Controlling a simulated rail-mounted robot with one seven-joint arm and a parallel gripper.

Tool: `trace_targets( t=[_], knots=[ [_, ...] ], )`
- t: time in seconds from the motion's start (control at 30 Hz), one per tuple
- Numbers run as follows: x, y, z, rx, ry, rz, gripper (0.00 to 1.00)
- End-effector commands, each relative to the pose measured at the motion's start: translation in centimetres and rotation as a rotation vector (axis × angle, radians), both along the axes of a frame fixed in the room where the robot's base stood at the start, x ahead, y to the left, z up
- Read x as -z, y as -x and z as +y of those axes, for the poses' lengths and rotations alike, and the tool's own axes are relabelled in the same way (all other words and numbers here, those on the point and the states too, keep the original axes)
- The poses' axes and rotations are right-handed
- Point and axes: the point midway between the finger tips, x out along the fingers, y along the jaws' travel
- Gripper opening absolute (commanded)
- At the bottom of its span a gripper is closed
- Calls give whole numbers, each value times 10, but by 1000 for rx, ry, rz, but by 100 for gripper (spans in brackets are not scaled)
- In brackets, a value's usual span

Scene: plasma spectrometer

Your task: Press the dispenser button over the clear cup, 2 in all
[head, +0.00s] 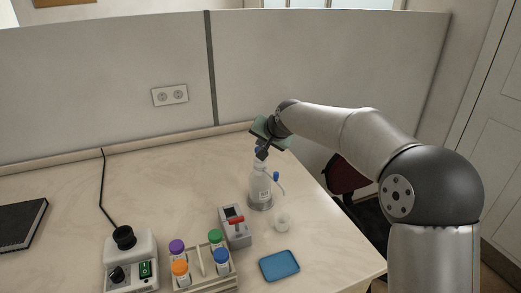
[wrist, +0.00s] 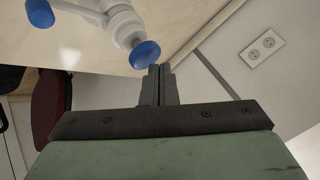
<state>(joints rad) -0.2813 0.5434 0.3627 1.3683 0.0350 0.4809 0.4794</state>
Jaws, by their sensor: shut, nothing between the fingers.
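The dispenser (head: 261,187) is a clear bottle with a pump head and a blue-tipped side spout (head: 276,176), standing on the table. Its round blue button (wrist: 145,53) shows in the wrist view, with the blue spout tip (wrist: 40,13) at the upper left. The clear cup (head: 282,223) stands on the table in front and right of the bottle, below the spout side. My gripper (head: 261,153) is shut and empty, pointing down at the dispenser's top. In the wrist view its fingertips (wrist: 160,69) are beside the button's edge; I cannot tell whether they touch.
A blue tray (head: 279,265) lies in front of the cup. A grey device with a red lever (head: 235,227) stands left of it. A tube rack (head: 205,272) with coloured caps and a white mixer (head: 131,258) are further left. A partition wall (head: 110,80) stands behind.

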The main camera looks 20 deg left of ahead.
Motion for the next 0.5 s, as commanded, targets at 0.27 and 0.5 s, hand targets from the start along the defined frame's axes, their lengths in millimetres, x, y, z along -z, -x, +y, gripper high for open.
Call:
trace_targets(
  t=[0.27, 0.5],
  knots=[
    [2, 0, 0, 0, 0, 0, 0],
    [5, 0, 0, 0, 0, 0, 0]
  ],
)
